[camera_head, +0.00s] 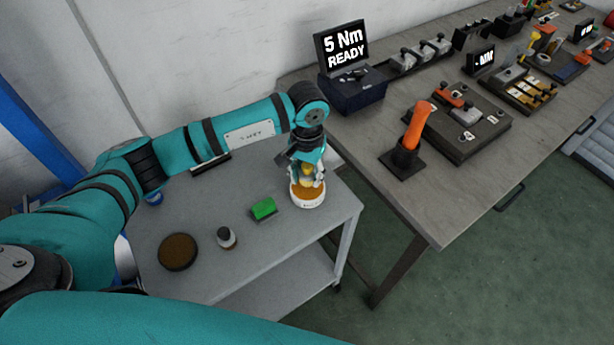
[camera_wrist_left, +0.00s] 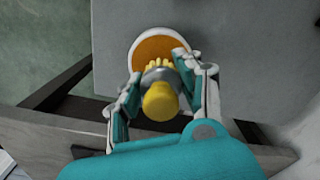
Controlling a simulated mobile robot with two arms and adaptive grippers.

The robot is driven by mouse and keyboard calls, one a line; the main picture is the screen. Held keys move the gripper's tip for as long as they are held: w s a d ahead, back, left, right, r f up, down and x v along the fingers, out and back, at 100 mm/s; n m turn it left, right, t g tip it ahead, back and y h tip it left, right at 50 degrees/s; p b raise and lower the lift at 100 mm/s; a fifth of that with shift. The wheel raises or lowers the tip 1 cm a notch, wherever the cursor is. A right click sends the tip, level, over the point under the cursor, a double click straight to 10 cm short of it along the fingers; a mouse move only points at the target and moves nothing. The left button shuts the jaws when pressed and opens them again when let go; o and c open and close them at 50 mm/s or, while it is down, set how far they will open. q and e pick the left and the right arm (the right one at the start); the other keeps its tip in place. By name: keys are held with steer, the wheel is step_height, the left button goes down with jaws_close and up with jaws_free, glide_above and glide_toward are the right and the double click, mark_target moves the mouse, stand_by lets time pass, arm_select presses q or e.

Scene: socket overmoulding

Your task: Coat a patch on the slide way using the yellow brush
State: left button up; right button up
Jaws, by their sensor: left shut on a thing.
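My left gripper (camera_head: 309,172) is over the right end of the grey cart and is shut on the yellow brush (camera_head: 307,181). In the left wrist view the brush (camera_wrist_left: 160,101) has a yellow knob, a grey collar and pale yellow bristles, between the two fingers (camera_wrist_left: 160,85). The bristles point down at a round white pot (camera_head: 308,203) with an orange-brown filling, which also shows in the left wrist view (camera_wrist_left: 134,58). I cannot tell whether the bristles touch the filling. I cannot make out the slide way for sure. My right gripper is not in view.
On the cart (camera_head: 206,280) are a green block (camera_head: 263,209), a small bottle (camera_head: 226,238) and a brown round disc (camera_head: 178,252). The workbench (camera_head: 425,206) to the right holds an orange-handled tool in a stand (camera_head: 415,130), a display reading "5 Nm READY" (camera_head: 342,48) and several fixtures.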

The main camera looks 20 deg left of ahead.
mark_target(307, 165)
arm_select(q)
steer(key=shift+r+p, duration=0.6)
steer(key=shift+r, duration=1.35)
